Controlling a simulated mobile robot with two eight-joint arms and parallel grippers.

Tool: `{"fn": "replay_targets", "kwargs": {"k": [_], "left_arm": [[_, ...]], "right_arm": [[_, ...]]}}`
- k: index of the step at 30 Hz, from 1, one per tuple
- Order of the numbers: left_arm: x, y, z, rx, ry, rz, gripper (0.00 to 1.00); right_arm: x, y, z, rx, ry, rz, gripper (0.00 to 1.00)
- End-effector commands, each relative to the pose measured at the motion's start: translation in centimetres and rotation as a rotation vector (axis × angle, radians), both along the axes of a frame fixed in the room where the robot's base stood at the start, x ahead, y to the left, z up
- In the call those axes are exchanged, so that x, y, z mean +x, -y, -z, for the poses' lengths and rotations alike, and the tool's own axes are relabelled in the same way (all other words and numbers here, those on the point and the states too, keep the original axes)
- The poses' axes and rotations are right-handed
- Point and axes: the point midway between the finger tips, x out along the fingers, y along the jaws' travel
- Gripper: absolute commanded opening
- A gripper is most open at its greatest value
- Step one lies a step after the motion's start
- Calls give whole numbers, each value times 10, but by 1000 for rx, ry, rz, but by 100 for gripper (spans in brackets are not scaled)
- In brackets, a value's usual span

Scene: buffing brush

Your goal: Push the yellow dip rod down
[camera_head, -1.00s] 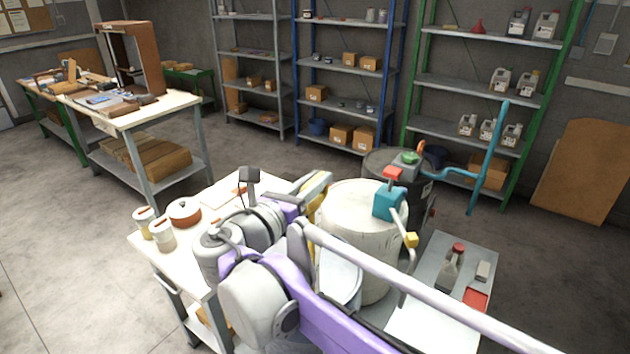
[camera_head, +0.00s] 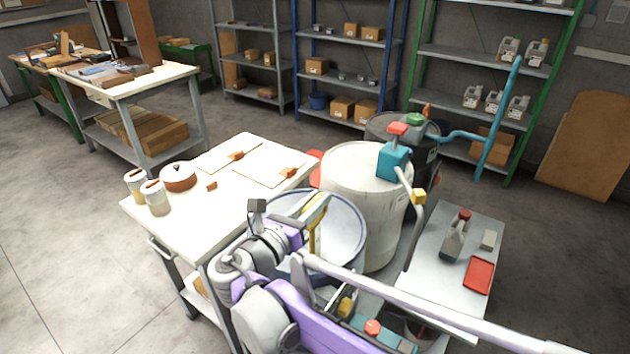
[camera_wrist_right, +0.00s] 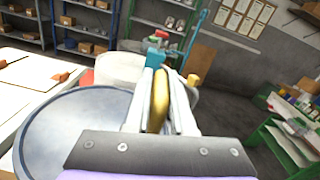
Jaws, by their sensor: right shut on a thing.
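The yellow dip rod (camera_head: 317,240) shows as a narrow upright strip over the drum with the blue-grey round top (camera_head: 345,215). In the right wrist view the rod (camera_wrist_right: 160,100) lies between the two pale fingers. My right gripper (camera_head: 312,212) is shut on the rod, above the drum's top. The drum's top also shows in the right wrist view (camera_wrist_right: 70,130), to the left of the fingers. The rod's lower end cannot be made out. My left gripper is not in view.
A white drum (camera_head: 345,190) with a teal pump (camera_head: 393,162) stands close behind the rod. A white table (camera_head: 210,222) with jars and a red-brown pot (camera_head: 178,176) is at left. A grey bench (camera_head: 425,265) with a bottle and red tray (camera_head: 479,276) is at right.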

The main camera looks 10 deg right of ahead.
Motion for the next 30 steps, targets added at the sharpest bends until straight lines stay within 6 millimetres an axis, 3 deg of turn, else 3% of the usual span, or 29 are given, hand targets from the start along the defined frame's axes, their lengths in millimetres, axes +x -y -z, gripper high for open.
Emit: {"fn": "replay_targets", "kwargs": {"k": [1,3,12,18,29,30], "left_arm": [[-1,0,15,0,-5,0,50],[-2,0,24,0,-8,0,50],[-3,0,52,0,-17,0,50],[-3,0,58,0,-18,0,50],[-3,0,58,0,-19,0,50],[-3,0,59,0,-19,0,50]], "right_arm": [[-1,1,24,0,-3,3,0],[-1,1,43,0,-3,3,0],[-1,1,97,1,-3,3,0],[-1,1,109,1,-3,3,0],[-1,1,112,4,-4,2,0],[-1,1,112,4,-4,2,24]]}}
